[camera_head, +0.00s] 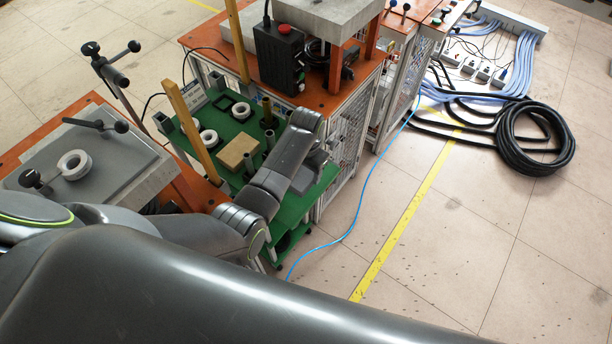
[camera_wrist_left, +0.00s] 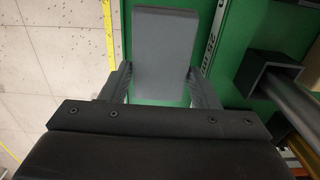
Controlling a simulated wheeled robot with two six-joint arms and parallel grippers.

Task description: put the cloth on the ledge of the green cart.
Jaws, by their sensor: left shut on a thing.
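My left gripper (camera_head: 316,160) is over the right part of the green cart (camera_head: 312,196), partly hidden behind its own wrist. In the left wrist view, its two fingers (camera_wrist_left: 160,78) are shut on a flat grey rectangular piece, which I take to be the cloth (camera_wrist_left: 165,45). The cloth lies across the view between the fingers, with the cart's green surface (camera_wrist_left: 235,45) behind and beside it. I cannot tell whether the cloth touches the ledge. In the head view the cloth is hardly distinguishable from the gripper. My right gripper is not in view.
A tan block (camera_head: 237,152), white rings (camera_head: 208,138) and dark upright tubes (camera_head: 269,139) stand on the cart left of the gripper. A wooden post (camera_head: 187,125) rises at its left. A blue cable (camera_head: 358,215) crosses the clear floor on the right.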

